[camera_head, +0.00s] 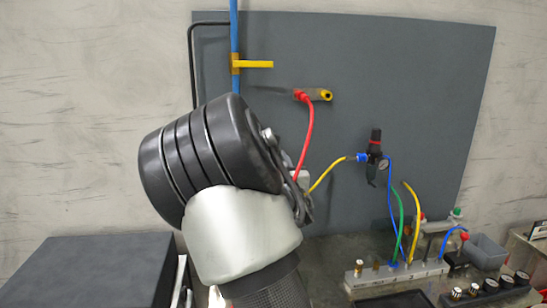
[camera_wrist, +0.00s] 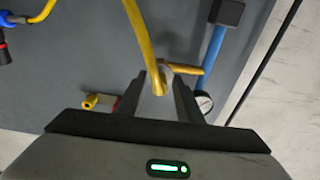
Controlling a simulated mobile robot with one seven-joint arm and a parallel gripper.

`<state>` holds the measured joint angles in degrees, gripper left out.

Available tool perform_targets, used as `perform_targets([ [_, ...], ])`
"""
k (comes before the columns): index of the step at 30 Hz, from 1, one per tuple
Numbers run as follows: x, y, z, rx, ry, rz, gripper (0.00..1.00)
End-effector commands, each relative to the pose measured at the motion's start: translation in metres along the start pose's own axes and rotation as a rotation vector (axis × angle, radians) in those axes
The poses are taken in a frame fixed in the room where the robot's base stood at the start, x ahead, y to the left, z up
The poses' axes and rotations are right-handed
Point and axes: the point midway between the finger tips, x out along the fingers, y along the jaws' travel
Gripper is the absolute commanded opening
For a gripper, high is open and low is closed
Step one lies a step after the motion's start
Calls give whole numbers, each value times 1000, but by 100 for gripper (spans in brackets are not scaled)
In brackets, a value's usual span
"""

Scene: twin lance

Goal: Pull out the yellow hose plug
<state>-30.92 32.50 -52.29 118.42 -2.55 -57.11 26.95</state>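The yellow hose (camera_head: 326,175) runs from the blue fitting on the regulator down to the left, behind my wrist, in the head view. In the wrist view the yellow hose (camera_wrist: 142,35) comes in from the top, and its plug end (camera_wrist: 159,88) lies between the fingers of my gripper (camera_wrist: 166,88). The gripper looks shut on this plug, clear of the panel; the exact contact is hard to see. The yellow socket (camera_head: 326,95) on the panel bracket has no hose in it. It also shows in the wrist view (camera_wrist: 90,101).
A red hose (camera_head: 308,135) is plugged in beside the yellow socket. A blue pipe (camera_head: 234,30) with a yellow lever (camera_head: 255,64) stands left of it. The regulator (camera_head: 374,160) is to the right. A manifold (camera_head: 398,275) with several hoses is on the bench.

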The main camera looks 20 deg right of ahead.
Motion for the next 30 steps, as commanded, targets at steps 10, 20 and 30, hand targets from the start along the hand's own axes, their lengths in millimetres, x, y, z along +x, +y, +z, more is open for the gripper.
perform_targets([
  [10, 0, 0, 0, 0, 0, 0, 16],
  [20, 0, 0, -1, 0, 1, 0, 0],
  [30, -7, 0, -1, 1, 2, 0, 0],
])
